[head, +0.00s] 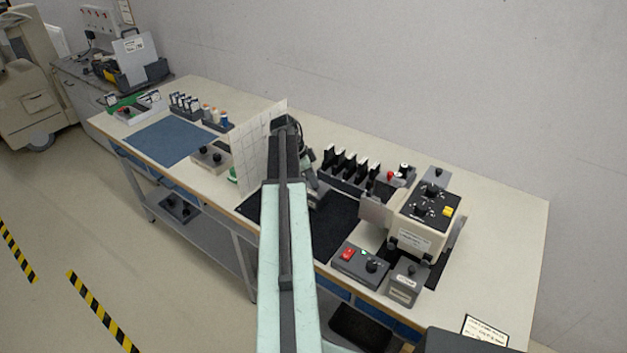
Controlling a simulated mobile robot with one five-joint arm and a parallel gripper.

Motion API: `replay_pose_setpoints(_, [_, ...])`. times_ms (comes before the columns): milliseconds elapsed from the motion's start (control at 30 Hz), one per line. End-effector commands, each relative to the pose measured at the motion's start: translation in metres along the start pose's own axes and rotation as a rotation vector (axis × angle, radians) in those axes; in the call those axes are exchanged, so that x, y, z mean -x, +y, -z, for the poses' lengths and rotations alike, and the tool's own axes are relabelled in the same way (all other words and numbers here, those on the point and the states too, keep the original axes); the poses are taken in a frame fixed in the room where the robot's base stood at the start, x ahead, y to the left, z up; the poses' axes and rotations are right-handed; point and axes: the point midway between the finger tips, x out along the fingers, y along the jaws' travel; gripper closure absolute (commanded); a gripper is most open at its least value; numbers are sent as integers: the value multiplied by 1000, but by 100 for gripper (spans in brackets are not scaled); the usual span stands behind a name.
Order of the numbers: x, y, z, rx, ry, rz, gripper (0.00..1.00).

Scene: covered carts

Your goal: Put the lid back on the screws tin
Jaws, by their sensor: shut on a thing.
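My arm reaches from the bottom of the head view over the workbench, and its far part bends down at the black mat (341,221). My gripper (316,192) is small and dark there, mostly hidden by my own arm. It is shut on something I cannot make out. I cannot pick out the screws tin or its lid for certain. The mat area behind my arm is hidden.
A pale gridded panel (250,160) stands upright just left of my arm. Black upright holders (350,168) stand behind the mat. A beige machine (424,222) and a control box (360,264) stand to the right. A blue mat (168,141) lies clear at left.

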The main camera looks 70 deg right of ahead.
Motion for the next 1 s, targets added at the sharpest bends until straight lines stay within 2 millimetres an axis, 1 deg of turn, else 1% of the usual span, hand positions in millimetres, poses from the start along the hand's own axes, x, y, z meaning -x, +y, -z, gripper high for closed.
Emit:
replay_pose_setpoints(267, [0,0,0,0,0,0,100])
replay_pose_setpoints(300, [0,0,0,1,0,0,73])
replay_pose_setpoints(367, [0,0,0,1,0,0,57])
replay_pose_setpoints(600, [0,0,-1,1,0,0,56])
replay_pose_setpoints(633, [0,0,-1,1,0,0,51])
replay_pose_setpoints(700, [0,0,-1,1,0,0,34])
replay_pose_setpoints(1000, [1,0,-1,1,0,1,34])
